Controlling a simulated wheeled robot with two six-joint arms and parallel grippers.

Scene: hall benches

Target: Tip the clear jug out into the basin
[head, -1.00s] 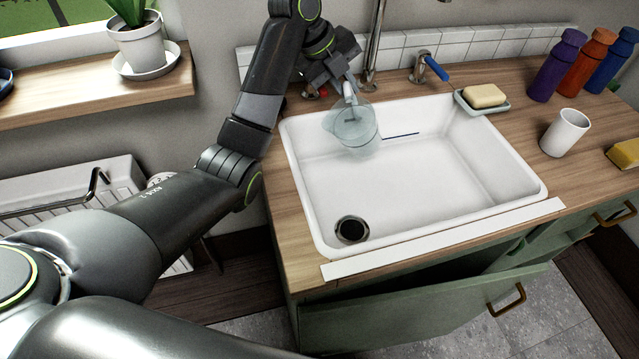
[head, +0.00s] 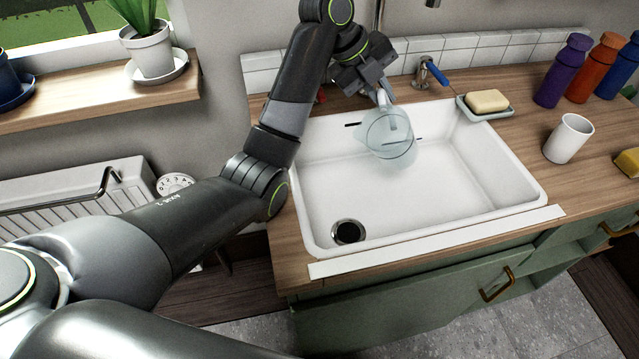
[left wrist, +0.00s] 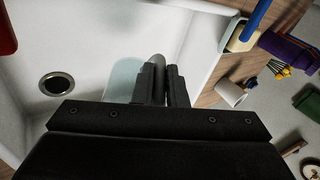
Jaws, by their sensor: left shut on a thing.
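The clear jug (head: 378,150) hangs over the back part of the white basin (head: 440,205), inside its rim. My left gripper (head: 383,92) is shut on the jug's handle, above the jug. The jug looks tilted, but I cannot tell how far or whether anything is in it. In the left wrist view the pale jug (left wrist: 122,78) shows partly beside the fingers (left wrist: 164,85), with the basin (left wrist: 95,40) beyond. The gripper body hides the rest of it. My right gripper is not in view.
A tap with a blue lever (head: 437,74) stands behind the basin. A soap dish (head: 468,108) with soap (head: 487,101) sits at its back right corner. A white cup (head: 566,140) and several bottles (head: 562,72) stand to the right. The drain (head: 348,232) is at front left.

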